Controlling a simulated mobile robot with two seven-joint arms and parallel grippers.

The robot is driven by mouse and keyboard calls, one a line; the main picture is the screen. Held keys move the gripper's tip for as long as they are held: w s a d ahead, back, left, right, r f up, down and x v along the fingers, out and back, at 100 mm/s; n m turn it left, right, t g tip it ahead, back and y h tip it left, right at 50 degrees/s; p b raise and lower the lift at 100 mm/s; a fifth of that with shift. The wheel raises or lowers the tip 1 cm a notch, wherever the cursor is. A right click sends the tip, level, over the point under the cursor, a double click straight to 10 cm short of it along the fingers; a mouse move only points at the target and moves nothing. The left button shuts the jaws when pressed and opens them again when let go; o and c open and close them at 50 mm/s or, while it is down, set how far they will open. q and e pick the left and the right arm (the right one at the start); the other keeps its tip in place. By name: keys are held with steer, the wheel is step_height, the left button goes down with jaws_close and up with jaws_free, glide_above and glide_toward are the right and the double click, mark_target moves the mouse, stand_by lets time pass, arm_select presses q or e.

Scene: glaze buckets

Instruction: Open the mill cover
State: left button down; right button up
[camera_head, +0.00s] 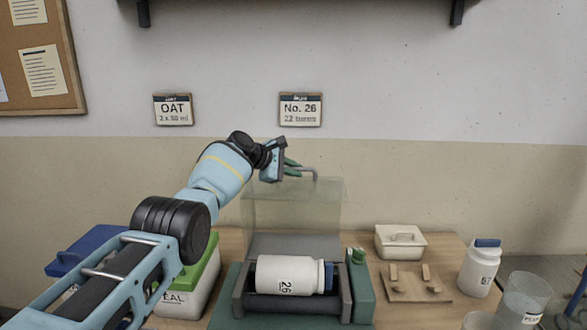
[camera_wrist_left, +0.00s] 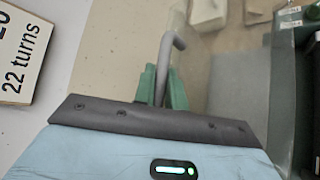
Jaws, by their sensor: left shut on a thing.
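The mill (camera_head: 362,295) is a green and dark grey frame on the table, with a white jar marked 26 (camera_head: 285,276) lying on its side in it. The clear mill cover (camera_head: 290,212) stands raised, roughly upright, at the back of the mill. Its grey bent handle (camera_head: 314,173) is at the top edge. My left gripper (camera_head: 293,169) is shut on the handle; in the left wrist view the green fingers (camera_wrist_left: 162,88) close around the grey bar (camera_wrist_left: 167,52). My right gripper is not in view.
A white tub with a green lid (camera_head: 203,267) and a blue-lidded box (camera_head: 85,250) stand at left, partly behind my left arm. At right are a cream lidded box (camera_head: 401,243), a wooden stand (camera_head: 415,287), a blue-capped jar (camera_head: 480,270) and a clear beaker (camera_head: 524,300).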

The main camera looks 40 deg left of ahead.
arm_select(q)
steer(key=shift+w+a+f, duration=0.1)
steer(key=shift+w+a, duration=0.05)
steer(key=shift+w, duration=0.05)
stand_by(0.3)
steer(key=c, duration=1.5)
jaws_free()
steer(key=shift+o, duration=0.2)
steer(key=shift+s, duration=0.1)
